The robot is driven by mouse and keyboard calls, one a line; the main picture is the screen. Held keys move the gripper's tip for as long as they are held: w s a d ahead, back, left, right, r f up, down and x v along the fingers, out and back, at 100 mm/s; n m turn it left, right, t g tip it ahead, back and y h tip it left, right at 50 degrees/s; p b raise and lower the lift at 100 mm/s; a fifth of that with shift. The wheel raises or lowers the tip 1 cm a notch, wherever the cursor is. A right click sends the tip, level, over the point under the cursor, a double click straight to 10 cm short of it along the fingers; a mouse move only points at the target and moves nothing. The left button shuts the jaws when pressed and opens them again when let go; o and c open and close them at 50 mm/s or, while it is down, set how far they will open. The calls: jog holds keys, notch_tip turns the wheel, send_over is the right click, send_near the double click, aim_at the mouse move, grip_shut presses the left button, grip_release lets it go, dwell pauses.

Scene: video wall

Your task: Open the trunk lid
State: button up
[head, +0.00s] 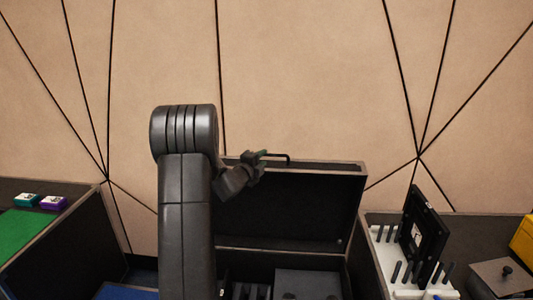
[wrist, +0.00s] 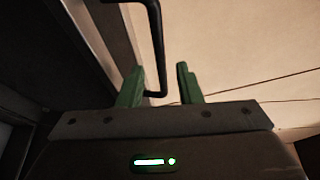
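The trunk lid (head: 300,205) is a dark panel with a lighter rim. It stands raised, close to upright, at the back of the trunk (head: 308,262), whose inside shows below it. A thin black bent handle (head: 279,155) sticks out at the lid's top edge. My gripper (head: 263,154) is at the handle's left part. In the wrist view the handle (wrist: 156,40) reaches down between the two green fingers of my gripper (wrist: 160,84). The fingers are apart, with gaps showing beside the handle. My arm hides the lid's left part.
On the right, a white rack (head: 385,260) with dark pegs holds an upright black frame (head: 427,235). A grey box (head: 502,277) with a knob and a yellow case (head: 525,240) are beyond it. On the left, a green mat (head: 25,228) and two small boxes (head: 40,201) lie on a dark counter.

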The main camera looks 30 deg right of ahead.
aim_at(267, 155)
jog(key=shift+p+x, duration=0.4)
jog(key=shift+x, duration=1.8)
grip_shut()
